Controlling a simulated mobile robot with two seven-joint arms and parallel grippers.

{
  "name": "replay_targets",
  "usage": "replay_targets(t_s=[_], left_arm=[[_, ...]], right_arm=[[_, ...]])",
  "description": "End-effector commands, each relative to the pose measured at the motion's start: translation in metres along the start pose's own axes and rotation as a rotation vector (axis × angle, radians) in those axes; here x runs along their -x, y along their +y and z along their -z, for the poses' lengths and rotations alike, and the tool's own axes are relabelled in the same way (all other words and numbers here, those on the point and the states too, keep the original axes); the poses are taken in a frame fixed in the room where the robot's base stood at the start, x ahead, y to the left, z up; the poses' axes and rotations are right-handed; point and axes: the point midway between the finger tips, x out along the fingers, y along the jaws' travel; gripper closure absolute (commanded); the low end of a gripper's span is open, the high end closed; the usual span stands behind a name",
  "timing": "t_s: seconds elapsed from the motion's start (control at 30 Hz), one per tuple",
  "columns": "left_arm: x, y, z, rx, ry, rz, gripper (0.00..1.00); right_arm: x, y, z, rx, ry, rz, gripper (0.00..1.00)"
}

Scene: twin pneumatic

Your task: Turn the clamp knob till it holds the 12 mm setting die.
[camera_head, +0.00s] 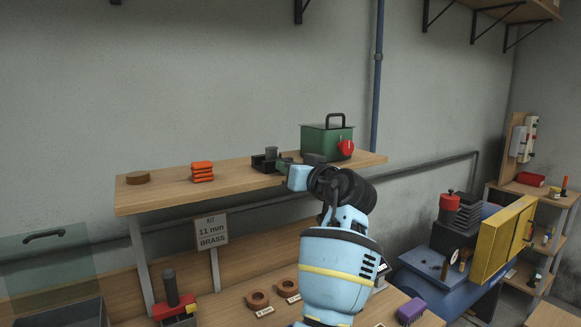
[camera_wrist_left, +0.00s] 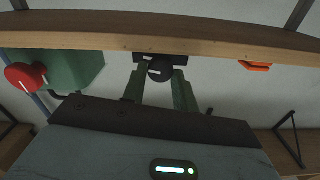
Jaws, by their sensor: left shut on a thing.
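A small black clamp (camera_head: 262,162) stands on the wooden shelf, with a dark grey cylinder (camera_head: 271,152) upright in it; I cannot tell if this is the 12 mm setting die. In the left wrist view, which is upside down, the clamp (camera_wrist_left: 145,57) shows at the shelf edge with its round dark knob (camera_wrist_left: 160,69) facing me. My left gripper (camera_head: 283,163) reaches the clamp from the right and front. In the wrist view its two greenish fingers (camera_wrist_left: 159,80) lie on either side of the knob, shut on it. My right gripper is not in view.
On the shelf (camera_head: 230,177), a green box (camera_head: 322,141) with a red knob (camera_head: 346,148) stands close to the right of my gripper. Orange blocks (camera_head: 202,171) and a brown disc (camera_head: 138,178) lie left. A sign (camera_head: 212,230) reads "KIT 11 mm BRASS". Copper-coloured rings (camera_head: 258,299) lie below.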

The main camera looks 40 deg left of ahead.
Motion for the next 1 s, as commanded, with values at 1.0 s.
replay_targets(t_s=[1.0], left_arm=[[0.042, 0.002, -0.004, -0.004, -0.001, -0.002, 0.63]], right_arm=[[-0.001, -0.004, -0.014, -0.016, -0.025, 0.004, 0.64]])
